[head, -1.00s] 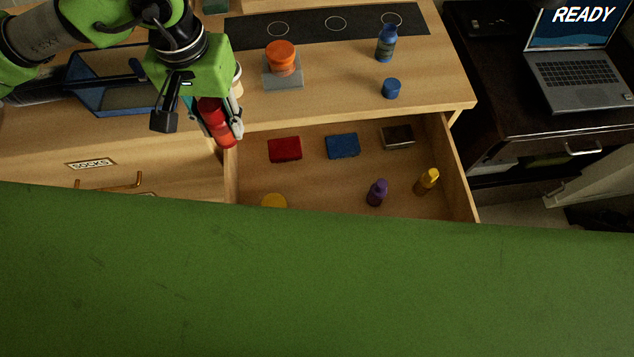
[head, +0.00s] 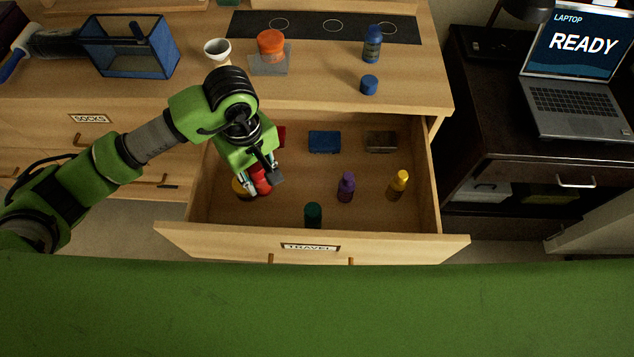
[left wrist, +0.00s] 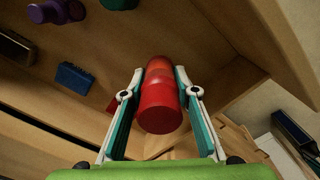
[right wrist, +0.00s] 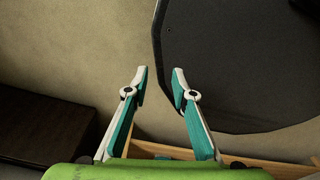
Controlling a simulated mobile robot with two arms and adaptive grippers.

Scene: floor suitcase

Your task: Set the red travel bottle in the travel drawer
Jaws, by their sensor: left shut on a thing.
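My left gripper (head: 258,185) is shut on the red travel bottle (head: 262,182) in the left part of the open travel drawer (head: 285,225). In the left wrist view the red bottle (left wrist: 160,108) sits between the two fingers. I cannot tell whether its base touches the drawer floor. The drawer's front carries a TRAVEL label (head: 310,247). My right gripper (right wrist: 160,75) shows only in the right wrist view, open and empty, beside a dark rounded panel.
The drawer also holds purple (head: 346,187), yellow (head: 398,186) and green (head: 313,215) bottles, a blue box (head: 324,142), a dark box (head: 381,142), a partly hidden red box (head: 282,136) and a yellow item (head: 238,187) beside my left gripper. Its middle has free floor.

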